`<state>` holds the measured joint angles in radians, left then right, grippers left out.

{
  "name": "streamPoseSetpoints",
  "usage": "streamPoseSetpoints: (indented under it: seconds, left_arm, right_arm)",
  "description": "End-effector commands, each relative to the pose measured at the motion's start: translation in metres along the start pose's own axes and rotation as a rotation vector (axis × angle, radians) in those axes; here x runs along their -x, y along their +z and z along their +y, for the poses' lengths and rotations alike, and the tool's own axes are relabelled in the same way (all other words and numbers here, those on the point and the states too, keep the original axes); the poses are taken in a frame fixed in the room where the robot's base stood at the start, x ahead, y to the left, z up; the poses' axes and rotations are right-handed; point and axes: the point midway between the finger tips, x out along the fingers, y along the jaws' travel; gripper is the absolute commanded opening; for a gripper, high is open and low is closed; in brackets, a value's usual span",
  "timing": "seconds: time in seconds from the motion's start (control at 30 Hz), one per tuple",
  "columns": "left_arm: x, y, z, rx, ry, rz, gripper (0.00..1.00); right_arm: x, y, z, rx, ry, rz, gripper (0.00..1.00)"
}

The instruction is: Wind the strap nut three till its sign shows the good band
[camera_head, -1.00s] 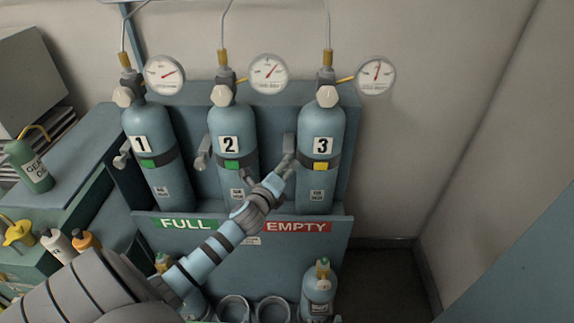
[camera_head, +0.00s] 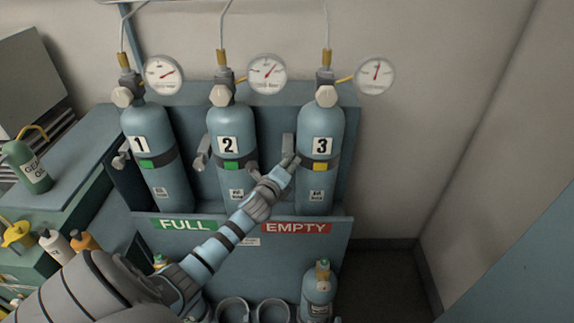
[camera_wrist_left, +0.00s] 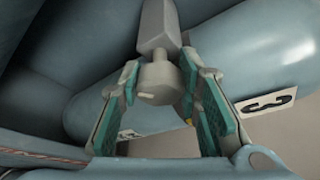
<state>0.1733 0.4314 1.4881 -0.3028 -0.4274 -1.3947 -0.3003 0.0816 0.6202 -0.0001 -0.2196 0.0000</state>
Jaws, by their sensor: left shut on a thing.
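Cylinder three (camera_head: 320,135) is a blue bottle marked 3, upright at the right end of the rack. Its dark strap (camera_head: 303,164) carries a yellow sign (camera_head: 320,167). My left gripper (camera_head: 288,164) is at the left side of this strap. In the left wrist view its teal-padded fingers are closed around the grey strap nut (camera_wrist_left: 160,84), with a grey block (camera_wrist_left: 156,25) beyond it. The head view hides most of the nut behind the fingers. My right gripper is out of view.
Cylinder one (camera_head: 165,185) and cylinder two (camera_head: 230,120) stand to the left, each with a green strap sign. A front panel labelled FULL and EMPTY (camera_head: 295,228) is below my left wrist. A small cylinder (camera_head: 318,295) stands lower right. Floor at right is clear.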

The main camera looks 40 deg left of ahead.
Motion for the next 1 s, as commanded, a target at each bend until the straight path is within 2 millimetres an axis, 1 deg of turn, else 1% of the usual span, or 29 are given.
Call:
streamPoseSetpoints:
  seconds: [0.27,0.43,0.57,0.9,1.0]
  left_arm:
    - [-0.001,-0.001,0.002,0.07,-0.03,0.0,0.03]
    - [-0.001,-0.002,0.004,0.17,-0.071,0.0,0.03]
    - [-0.001,-0.003,0.005,0.265,-0.113,0.0,0.03]
    - [-0.001,-0.004,0.006,0.512,-0.215,0.0,0.03]
    - [-0.001,-0.003,0.005,0.566,-0.237,0.0,0.03]
  right_arm:
    - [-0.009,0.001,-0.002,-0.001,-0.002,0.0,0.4]
    - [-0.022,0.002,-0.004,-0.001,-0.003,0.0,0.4]
    - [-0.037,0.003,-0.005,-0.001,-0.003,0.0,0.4]
    - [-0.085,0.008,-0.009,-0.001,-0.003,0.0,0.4]
    - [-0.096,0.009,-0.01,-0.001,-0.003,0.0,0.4]
